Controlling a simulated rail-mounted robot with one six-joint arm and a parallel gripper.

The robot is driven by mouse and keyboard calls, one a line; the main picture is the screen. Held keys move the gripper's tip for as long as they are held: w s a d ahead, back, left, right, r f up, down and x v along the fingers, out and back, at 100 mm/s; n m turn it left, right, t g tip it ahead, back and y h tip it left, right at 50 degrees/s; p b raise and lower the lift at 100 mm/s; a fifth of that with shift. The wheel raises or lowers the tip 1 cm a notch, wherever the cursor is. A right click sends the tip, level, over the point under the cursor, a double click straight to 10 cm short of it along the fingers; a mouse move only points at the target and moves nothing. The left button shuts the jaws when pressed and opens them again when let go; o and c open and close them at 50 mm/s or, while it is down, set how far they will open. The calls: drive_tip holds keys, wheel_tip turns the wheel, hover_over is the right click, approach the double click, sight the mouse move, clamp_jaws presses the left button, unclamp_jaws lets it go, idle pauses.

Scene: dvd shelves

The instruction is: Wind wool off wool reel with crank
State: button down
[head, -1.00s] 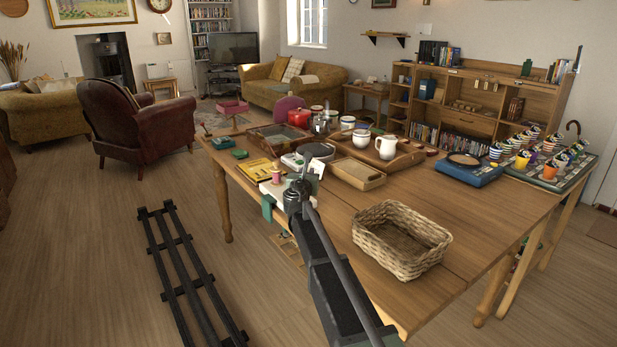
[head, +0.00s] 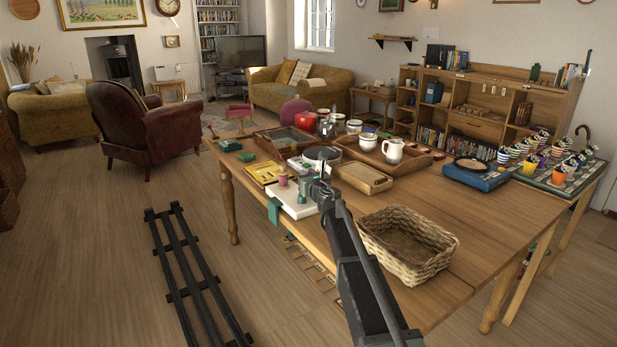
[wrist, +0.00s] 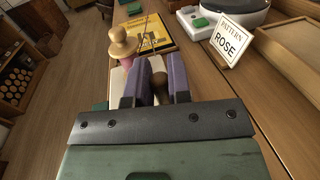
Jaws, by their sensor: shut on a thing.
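The wool reel (wrist: 122,42) has a pale wooden top with pink wool below it. It also shows in the head view (head: 283,180), standing on a white board (head: 292,205) at the table's left edge. My gripper (wrist: 160,78) is shut on the crank handle (wrist: 159,83), a dark brown knob between its two purple-grey fingers. In the head view my gripper (head: 322,190) is at the right side of the board. A small green piece (head: 304,187) stands on the board between reel and gripper. The rest of the crank is hidden by my fingers.
A yellow book (wrist: 149,35) lies behind the reel. A wicker basket (head: 408,246) and a wooden tray (head: 362,177) sit to the right. The table's front right is clear.

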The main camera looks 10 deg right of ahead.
idle(0.3)
drive_tip(key=c, duration=1.1)
unclamp_jaws()
drive_tip(key=v, duration=1)
drive_tip(key=shift+s, duration=0.35)
drive_tip(key=shift+o, duration=0.2)
drive_tip(key=shift+d, duration=0.1)
